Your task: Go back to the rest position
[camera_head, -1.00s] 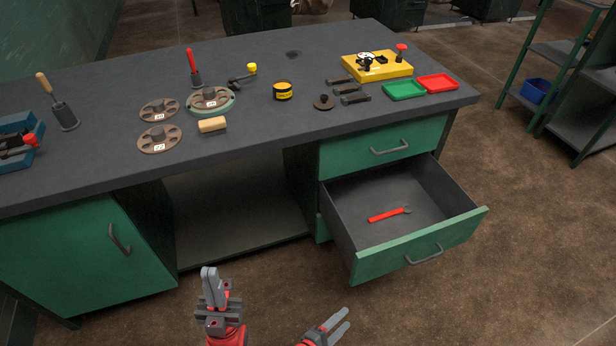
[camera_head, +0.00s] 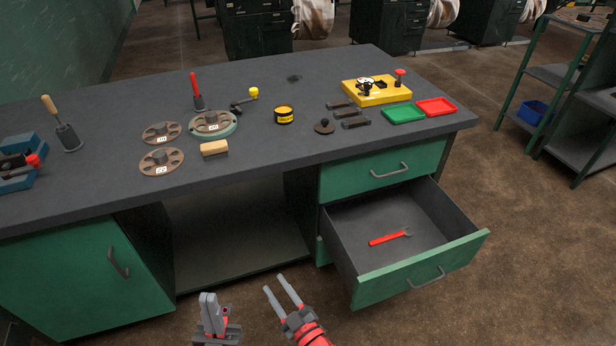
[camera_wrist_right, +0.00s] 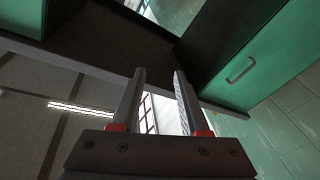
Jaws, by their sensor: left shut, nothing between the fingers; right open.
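My left gripper (camera_head: 209,308) is low at the bottom of the head view, in front of the bench's open bay. It is shut and empty. My right gripper (camera_head: 278,286) is just to its right, in front of the bench and left of the open drawer. Its two fingers are apart with nothing between them. In the right wrist view my right gripper (camera_wrist_right: 160,80) also shows open and empty, with a green cabinet door (camera_wrist_right: 262,62) beyond it. Neither gripper touches anything that I can see.
The workbench (camera_head: 250,170) carries several tools and discs. Its drawer (camera_head: 425,268) stands open at the right, with a red wrench (camera_head: 390,237) lying inside. A green cabinet door (camera_head: 75,275) is shut at the left. The floor (camera_head: 540,290) is clear right of the drawer.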

